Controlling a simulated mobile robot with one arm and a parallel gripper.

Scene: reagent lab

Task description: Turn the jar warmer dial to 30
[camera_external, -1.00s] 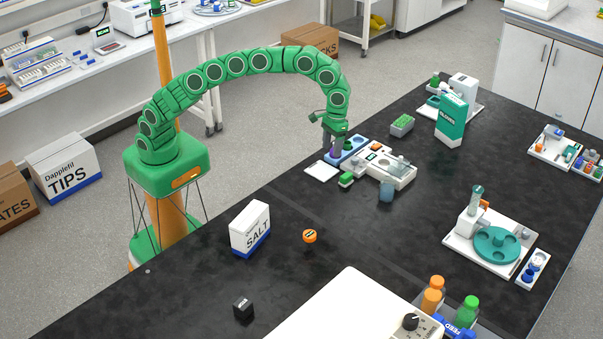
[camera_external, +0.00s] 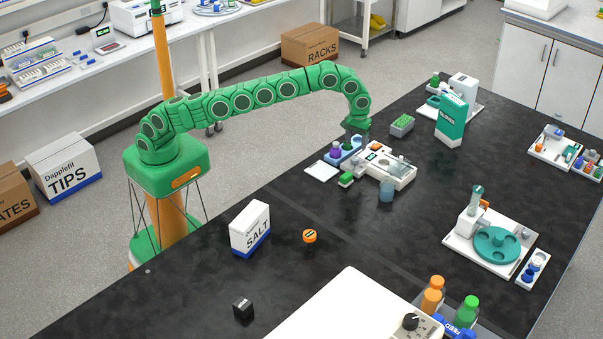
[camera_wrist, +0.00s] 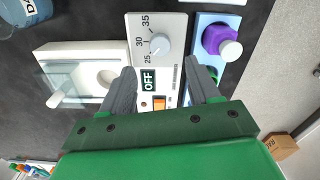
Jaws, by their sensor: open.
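The jar warmer (camera_external: 401,179) is a white unit on the black bench, with a dark display and a clear cover. In the wrist view, its grey-white round dial (camera_wrist: 159,43) has marks 25, 30 and 35 beside it. The dial's pointer is too small to read surely; it seems to lie towards 25. The display (camera_wrist: 149,79) reads OFF, with an orange switch (camera_wrist: 159,103) near it. My gripper (camera_wrist: 160,66) is open and empty, its two grey fingers apart on either side of the panel, short of the dial. In the external view my gripper (camera_external: 355,130) is above the warmer's far end.
A purple bottle with a white cap (camera_wrist: 221,40) stands in a blue tray (camera_wrist: 230,20) close beside the warmer, near one finger. A green rack (camera_external: 402,125) stands behind.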

